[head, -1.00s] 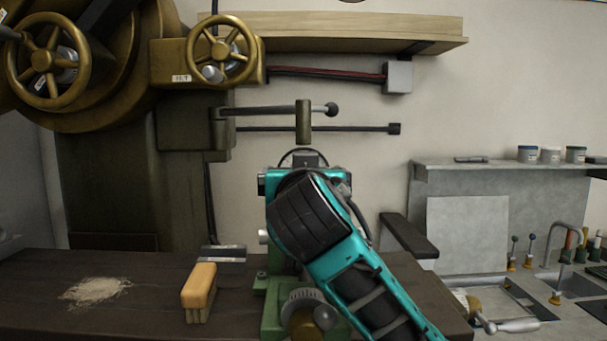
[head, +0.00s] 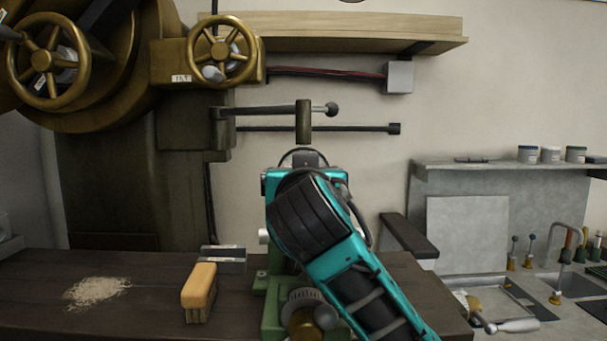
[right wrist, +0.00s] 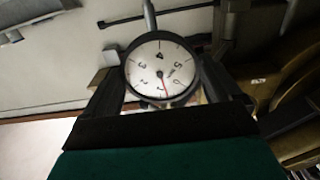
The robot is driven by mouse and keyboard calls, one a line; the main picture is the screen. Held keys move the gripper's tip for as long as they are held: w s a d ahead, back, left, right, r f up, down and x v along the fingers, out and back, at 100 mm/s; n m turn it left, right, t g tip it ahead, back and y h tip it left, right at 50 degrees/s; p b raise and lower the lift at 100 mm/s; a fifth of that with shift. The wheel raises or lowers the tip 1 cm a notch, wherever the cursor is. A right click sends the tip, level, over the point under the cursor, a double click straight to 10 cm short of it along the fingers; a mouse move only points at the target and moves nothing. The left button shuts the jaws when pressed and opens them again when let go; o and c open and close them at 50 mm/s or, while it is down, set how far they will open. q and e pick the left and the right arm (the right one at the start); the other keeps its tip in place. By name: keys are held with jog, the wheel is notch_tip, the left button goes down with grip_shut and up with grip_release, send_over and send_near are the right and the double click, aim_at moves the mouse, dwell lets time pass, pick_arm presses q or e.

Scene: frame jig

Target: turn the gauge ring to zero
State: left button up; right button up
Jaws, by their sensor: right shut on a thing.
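The gauge (right wrist: 150,68) fills the middle of the right wrist view, with a white numbered face inside a dark ring (right wrist: 129,56). The face looks upside down there, with the 0 at lower right. Its red needle points down, between the 1 and the 0. My right gripper (right wrist: 162,72) has a dark finger on each side of the gauge and is shut on its ring. In the head view my teal right arm comes in from the lower right and hides the gauge and the fingertips. My left gripper is not in view.
A green fixture (head: 272,318) with a graduated dial stands on the dark bench (head: 140,318) below my arm. A wooden-backed brush (head: 199,287) and a pile of shavings (head: 97,291) are to the left. A machine with brass handwheels (head: 222,50) stands behind, and a sink is at right.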

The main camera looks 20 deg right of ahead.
jog(key=shift+f+m+b, duration=0.15)
jog(key=shift+m+b, duration=0.65)
jog(key=shift+m, duration=0.4)
jog(key=m+b, duration=0.1)
jog(key=m, duration=0.2)
jog(key=shift+s+d+f+m+b, duration=0.1)
jog(key=shift+s+d+m+b, duration=0.1)
jog(key=shift+d+m+b, duration=0.15)
jog(key=shift+a+m, duration=0.2)
jog(key=shift+m, duration=0.35)
jog(key=o, duration=0.5)
jog(key=shift+a+r, duration=0.2)
jog(key=shift+a, duration=0.1)
jog(key=shift+s+r, duration=0.1)
